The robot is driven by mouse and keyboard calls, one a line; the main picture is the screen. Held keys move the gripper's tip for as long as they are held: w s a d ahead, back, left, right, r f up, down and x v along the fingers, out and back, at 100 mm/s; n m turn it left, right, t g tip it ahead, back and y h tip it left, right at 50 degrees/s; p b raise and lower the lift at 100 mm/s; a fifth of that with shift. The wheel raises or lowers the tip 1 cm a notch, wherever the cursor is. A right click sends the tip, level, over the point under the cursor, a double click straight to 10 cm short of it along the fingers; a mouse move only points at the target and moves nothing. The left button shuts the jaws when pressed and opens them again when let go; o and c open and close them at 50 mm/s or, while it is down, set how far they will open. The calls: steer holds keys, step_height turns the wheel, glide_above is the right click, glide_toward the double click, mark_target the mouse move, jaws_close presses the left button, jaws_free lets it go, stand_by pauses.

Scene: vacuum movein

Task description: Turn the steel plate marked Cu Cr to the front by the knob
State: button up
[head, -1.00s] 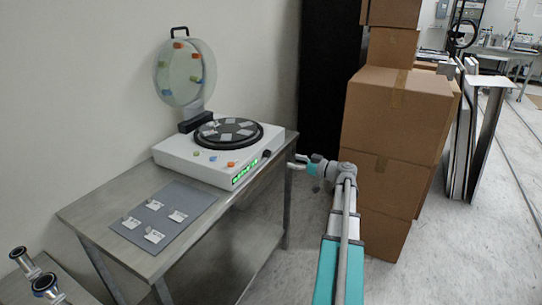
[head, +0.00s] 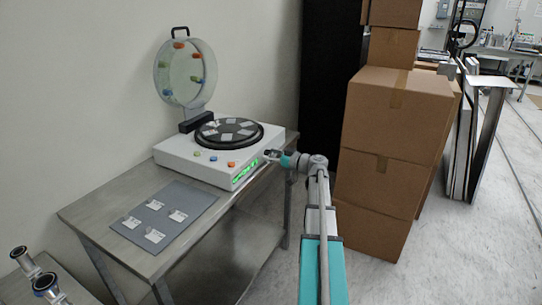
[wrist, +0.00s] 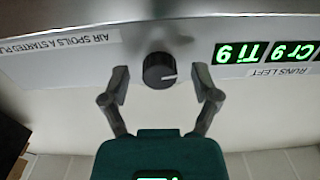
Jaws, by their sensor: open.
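The white machine (head: 200,168) stands on the steel table with its round clear lid (head: 186,72) raised. Its black turntable (head: 252,139) carries several grey steel plates (head: 229,125); their marks are too small to read, so I cannot tell which is Cu Cr. The black knob (wrist: 160,71) with a white line is on the machine's front panel, hidden behind my gripper in the head view. My gripper (head: 272,155) is open at the panel's right end. In the wrist view, the fingers (wrist: 158,88) stand on either side of the knob, with visible gaps.
A grey mat (head: 175,197) with several small white cards lies on the table (head: 95,222). Stacked cardboard boxes (head: 390,120) stand right of my arm. Colored knobs sit on the machine top.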

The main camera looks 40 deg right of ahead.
jaws_close()
stand_by(0.3)
